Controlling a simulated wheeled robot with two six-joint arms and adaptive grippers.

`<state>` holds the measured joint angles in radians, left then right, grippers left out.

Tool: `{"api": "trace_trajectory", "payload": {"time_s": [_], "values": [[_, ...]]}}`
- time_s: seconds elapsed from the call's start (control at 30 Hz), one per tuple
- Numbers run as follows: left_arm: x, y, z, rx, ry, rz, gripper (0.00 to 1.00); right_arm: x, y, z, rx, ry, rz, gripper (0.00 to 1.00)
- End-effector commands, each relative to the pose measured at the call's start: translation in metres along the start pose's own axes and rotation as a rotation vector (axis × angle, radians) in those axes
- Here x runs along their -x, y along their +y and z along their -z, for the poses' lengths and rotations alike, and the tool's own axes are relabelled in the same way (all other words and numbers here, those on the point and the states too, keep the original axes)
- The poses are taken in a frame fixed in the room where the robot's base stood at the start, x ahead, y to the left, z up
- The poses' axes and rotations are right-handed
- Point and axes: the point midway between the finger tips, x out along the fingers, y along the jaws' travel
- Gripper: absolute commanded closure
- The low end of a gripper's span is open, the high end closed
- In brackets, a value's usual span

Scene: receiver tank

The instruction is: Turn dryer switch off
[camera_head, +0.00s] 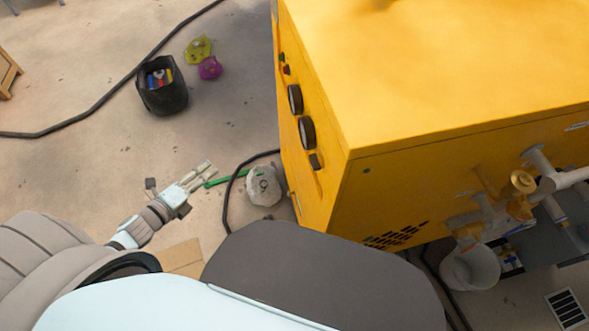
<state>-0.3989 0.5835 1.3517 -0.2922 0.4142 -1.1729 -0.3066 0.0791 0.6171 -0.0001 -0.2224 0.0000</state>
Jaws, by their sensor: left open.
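The yellow dryer cabinet (440,60) fills the upper right of the head view. Its narrow left face is seen at a steep angle. On that face are small red and green controls (285,66), two round black gauges (306,132) and a small dark switch-like part (315,161) below them. I cannot tell which of these is the switch, or its position. My left gripper (207,174) is left of the dryer, apart from it, open, with its fingers pointing up and right. My right gripper is not in view.
A pale round object (263,186) and a thin green strip (222,181) lie between my left gripper and the dryer. A black cable (228,198) curves beside them. A black bin (162,88) stands farther back. Pipes and valves (520,190) stick out from the dryer's front.

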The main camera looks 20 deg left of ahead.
Motion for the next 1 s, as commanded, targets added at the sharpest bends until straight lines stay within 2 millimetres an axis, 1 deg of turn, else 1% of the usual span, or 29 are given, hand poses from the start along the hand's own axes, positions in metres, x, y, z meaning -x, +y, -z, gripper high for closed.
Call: {"api": "trace_trajectory", "payload": {"time_s": [0.03, 0.07, 0.1, 0.13, 0.2, 0.27, 0.3, 0.37, 0.43, 0.53, 0.6, 0.7, 0.83, 1.0], "values": [[-0.006, -0.045, 0.011, -0.328, 0.09, 0.194, 0.57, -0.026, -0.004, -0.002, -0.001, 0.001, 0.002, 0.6], [-0.002, -0.079, 0.022, -0.534, 0.135, 0.324, 0.57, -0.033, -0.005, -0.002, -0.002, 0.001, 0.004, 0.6], [0.008, -0.115, 0.04, -0.765, 0.177, 0.485, 0.57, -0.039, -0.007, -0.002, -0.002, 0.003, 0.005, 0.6], [0.018, -0.135, 0.053, -0.902, 0.197, 0.591, 0.57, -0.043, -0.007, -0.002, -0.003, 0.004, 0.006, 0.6], [0.038, -0.166, 0.077, -1.115, 0.217, 0.778, 0.57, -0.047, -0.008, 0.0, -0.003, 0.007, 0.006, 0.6], [0.047, -0.179, 0.088, -1.202, 0.219, 0.862, 0.57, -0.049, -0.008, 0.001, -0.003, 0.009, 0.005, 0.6], [0.048, -0.184, 0.093, -1.227, 0.217, 0.887, 0.57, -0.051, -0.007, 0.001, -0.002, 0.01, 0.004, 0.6], [0.043, -0.19, 0.099, -1.234, 0.215, 0.894, 0.57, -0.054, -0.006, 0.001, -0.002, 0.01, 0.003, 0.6], [0.032, -0.197, 0.107, -1.233, 0.207, 0.892, 0.57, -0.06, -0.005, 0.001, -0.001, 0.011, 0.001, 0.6], [0.014, -0.213, 0.121, -1.227, 0.203, 0.892, 0.57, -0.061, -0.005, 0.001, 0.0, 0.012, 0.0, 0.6], [0.0, -0.226, 0.133, -1.221, 0.2, 0.891, 0.57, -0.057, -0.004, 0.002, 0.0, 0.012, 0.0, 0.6], [-0.019, -0.24, 0.149, -1.219, 0.203, 0.888, 0.57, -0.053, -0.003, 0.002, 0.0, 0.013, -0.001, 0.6], [-0.035, -0.249, 0.163, -1.221, 0.208, 0.884, 0.57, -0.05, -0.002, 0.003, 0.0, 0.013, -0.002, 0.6], [-0.043, -0.253, 0.171, -1.223, 0.213, 0.881, 0.57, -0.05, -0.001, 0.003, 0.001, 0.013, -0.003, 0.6]]}}
